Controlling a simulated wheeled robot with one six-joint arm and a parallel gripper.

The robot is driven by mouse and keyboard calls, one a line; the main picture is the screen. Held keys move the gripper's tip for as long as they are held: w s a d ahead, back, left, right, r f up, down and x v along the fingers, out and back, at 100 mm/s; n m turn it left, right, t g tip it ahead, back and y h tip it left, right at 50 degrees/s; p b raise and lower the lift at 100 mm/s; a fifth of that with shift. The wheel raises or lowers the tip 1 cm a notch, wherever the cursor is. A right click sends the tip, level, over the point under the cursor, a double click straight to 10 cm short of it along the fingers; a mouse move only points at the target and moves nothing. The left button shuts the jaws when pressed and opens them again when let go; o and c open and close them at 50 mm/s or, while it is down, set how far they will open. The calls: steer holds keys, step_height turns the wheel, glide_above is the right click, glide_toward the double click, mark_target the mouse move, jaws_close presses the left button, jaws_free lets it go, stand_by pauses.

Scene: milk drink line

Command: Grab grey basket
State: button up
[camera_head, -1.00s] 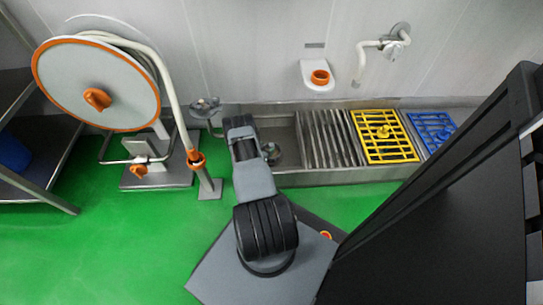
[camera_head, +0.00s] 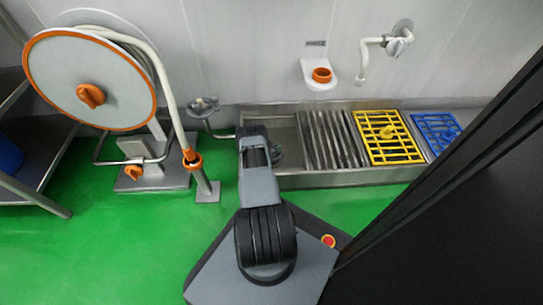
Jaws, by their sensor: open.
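I cannot make out a grey basket in this view. The nearest grey thing is a slatted grey rack (camera_head: 333,139) in the steel trough along the wall, and I cannot tell whether it is a basket. My arm reaches forward from my base to the trough's left part. My gripper is not visible; the arm's far end hides what lies behind it.
The steel trough (camera_head: 340,180) also holds a yellow grid (camera_head: 388,137) and a blue grid (camera_head: 436,131). A hose reel (camera_head: 92,83) and a steel post (camera_head: 203,186) stand to the left. A steel shelf (camera_head: 35,195) is at the far left. Green floor (camera_head: 120,250) is clear in front.

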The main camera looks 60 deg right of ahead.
jaws_close()
stand_by(0.5)
